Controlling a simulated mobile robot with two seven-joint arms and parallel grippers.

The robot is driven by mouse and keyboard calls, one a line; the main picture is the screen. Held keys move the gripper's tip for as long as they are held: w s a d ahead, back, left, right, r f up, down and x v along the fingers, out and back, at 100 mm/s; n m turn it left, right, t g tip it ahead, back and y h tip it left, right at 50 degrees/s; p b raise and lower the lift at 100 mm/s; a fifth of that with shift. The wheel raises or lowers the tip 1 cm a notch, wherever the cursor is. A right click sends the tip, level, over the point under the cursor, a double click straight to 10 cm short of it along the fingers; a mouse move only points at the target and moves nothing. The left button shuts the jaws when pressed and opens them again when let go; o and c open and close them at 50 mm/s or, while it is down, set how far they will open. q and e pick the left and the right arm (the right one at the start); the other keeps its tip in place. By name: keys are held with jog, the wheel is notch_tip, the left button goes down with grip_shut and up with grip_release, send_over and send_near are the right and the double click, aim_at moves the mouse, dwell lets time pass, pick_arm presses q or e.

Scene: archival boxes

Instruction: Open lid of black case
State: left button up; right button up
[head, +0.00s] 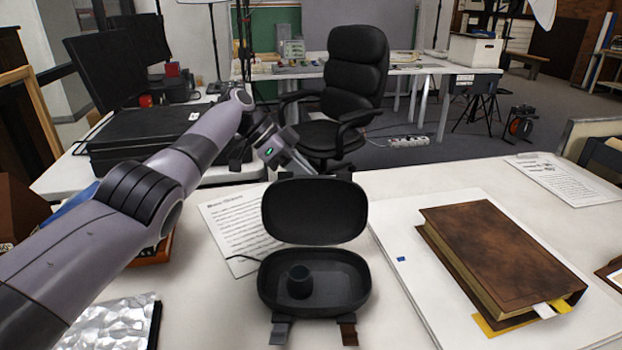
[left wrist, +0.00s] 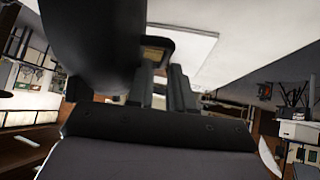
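The black case stands on the white table in front of me. Its lid (head: 313,210) is raised and leans back behind the oval base (head: 313,308). A small dark cylinder (head: 299,282) stands inside the base. My left gripper (head: 302,165) is behind the top of the raised lid, its fingertips partly hidden. In the left wrist view my left gripper (left wrist: 161,88) shows two fingers with a gap between them, and a large dark surface, likely the lid (left wrist: 92,40), is close beside them. Whether it touches the lid I cannot tell. My right gripper is not in view.
A brown book (head: 505,250) lies on a white board (head: 405,262) to the right. A printed sheet (head: 235,225) lies left of the case. A crinkled silvery object (head: 112,325) is at the front left. A black office chair (head: 350,90) stands behind the table.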

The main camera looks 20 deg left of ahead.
pick_arm(q)
jog(key=shift+v, duration=2.7)
